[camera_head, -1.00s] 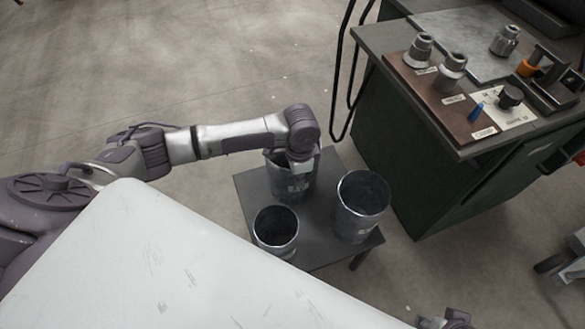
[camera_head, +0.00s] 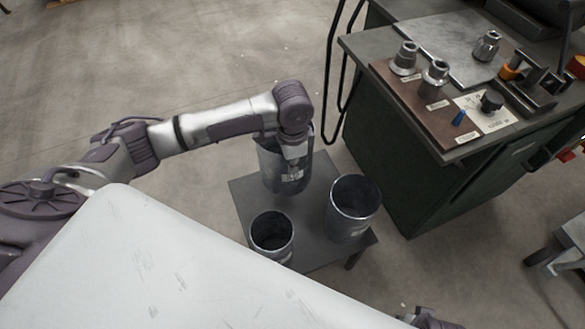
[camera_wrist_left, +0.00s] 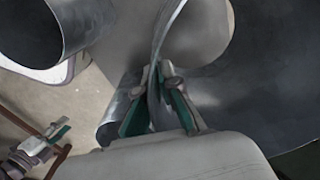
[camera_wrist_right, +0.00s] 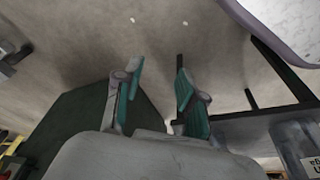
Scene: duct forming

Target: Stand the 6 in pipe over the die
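My left gripper (camera_head: 293,152) is shut on the rim wall of a dark grey metal pipe (camera_head: 284,178) and holds it upright just above the back of the low table. In the left wrist view the fingers (camera_wrist_left: 158,78) pinch the thin pipe wall. Its size label is too small to read. On the workbench, metal die-like fittings stand on a brown board: one (camera_head: 404,60) and another (camera_head: 434,77); a third (camera_head: 487,45) stands on the grey plate. I cannot tell which is the die. My right gripper (camera_wrist_right: 153,85) is open and empty; part of it shows at the head view's bottom edge.
Two more open pipes, a small one (camera_head: 272,240) and a wider one (camera_head: 352,212), stand on the low table (camera_head: 312,262).

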